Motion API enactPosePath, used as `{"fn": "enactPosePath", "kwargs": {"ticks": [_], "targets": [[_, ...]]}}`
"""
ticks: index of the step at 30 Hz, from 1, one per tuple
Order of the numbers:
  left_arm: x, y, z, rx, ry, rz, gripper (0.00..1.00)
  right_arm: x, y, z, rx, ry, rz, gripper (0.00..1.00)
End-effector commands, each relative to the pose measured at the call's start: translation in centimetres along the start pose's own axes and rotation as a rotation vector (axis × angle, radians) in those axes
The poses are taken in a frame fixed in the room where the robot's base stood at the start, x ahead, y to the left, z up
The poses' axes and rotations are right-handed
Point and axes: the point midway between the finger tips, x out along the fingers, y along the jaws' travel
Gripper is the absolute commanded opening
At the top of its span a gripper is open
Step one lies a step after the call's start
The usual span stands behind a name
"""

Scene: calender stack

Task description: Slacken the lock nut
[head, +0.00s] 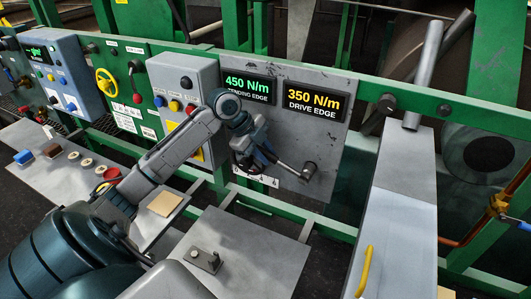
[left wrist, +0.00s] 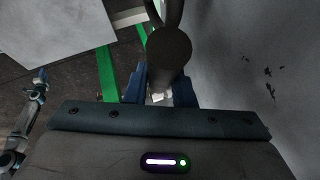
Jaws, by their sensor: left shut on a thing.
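A grey panel (head: 325,138) carries two displays, "450 N/m" for the tending edge (head: 248,90) and "350 N/m" for the drive edge (head: 314,102). Below them is a dark handwheel (head: 240,168), partly hidden by my left gripper (head: 264,154). A silver bar (head: 287,166) runs right to a dark round boss (head: 309,170). In the left wrist view, my blue fingers are shut on a dark round-ended part (left wrist: 168,46), with a dark loop beyond it. I cannot tell which part is the lock nut.
A grey control box (head: 183,78) with buttons and a yellow handwheel (head: 107,81) stand left of the panel. A shelf (head: 40,150) holds loose parts. A grey plate (head: 235,240) with a small bracket (head: 204,260) lies below. A yellow handle (head: 365,268) is at lower right.

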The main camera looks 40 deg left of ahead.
Motion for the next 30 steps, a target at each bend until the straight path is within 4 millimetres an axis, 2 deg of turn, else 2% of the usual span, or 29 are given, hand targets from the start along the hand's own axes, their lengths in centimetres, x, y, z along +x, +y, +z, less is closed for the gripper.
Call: {"fn": "enactPosePath", "kwargs": {"ticks": [30], "targets": [[1.4, 0.8, 1.4, -0.038, 0.128, -0.035, 0.00, 1.8, -0.1, 0.2, 0.000, 0.000, 0.000, 0.36]]}}
